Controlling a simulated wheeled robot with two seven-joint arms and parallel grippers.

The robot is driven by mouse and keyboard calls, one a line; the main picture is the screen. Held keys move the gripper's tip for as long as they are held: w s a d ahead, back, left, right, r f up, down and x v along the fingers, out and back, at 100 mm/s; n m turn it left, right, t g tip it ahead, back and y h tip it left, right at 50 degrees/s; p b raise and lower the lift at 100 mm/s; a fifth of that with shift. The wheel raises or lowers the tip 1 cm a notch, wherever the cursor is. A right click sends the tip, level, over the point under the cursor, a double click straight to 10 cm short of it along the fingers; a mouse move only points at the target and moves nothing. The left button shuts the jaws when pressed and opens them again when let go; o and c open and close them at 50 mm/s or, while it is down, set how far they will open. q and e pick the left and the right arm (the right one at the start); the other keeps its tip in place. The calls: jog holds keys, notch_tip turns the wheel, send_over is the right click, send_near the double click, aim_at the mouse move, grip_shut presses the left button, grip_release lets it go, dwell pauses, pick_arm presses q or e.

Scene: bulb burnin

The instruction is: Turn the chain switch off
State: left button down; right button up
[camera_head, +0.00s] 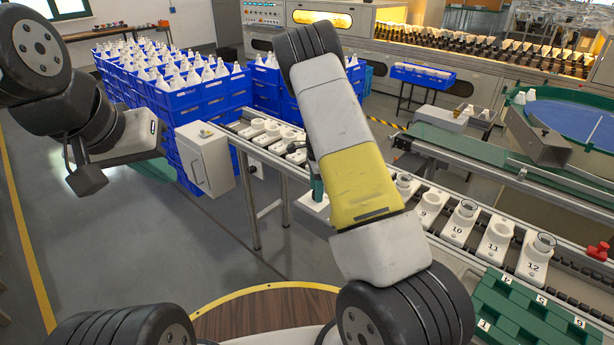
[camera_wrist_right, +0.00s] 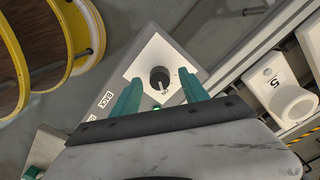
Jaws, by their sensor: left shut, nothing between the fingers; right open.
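The switch is a round black knob (camera_wrist_right: 160,80) on a white plate on top of a light grey box (camera_wrist_right: 205,75), seen in the right wrist view. A light pointer mark and a small label show at the knob's edge; the label is too small to read surely. My right gripper (camera_wrist_right: 161,92) is open, its two green fingers on either side of the knob's near side, with nothing held. Whether they touch it I cannot tell. In the head view my right arm mostly hides this gripper (camera_head: 316,182), above a white box top. My left gripper (camera_head: 87,180) is shut and empty at the left.
The conveyor with numbered white holders (camera_head: 465,222) runs beside the box. A green tray (camera_head: 510,310) sits at the lower right. A white cabinet (camera_head: 205,158) and blue crates of bulbs (camera_head: 200,95) stand behind. The floor below my left gripper is clear.

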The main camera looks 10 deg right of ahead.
jog(key=shift+f, duration=0.1)
grip_shut()
dwell(0.4)
jog(key=n, duration=0.7)
jog(key=shift+n, duration=0.3)
jog(key=n, duration=0.6)
jog(key=shift+n, duration=0.3)
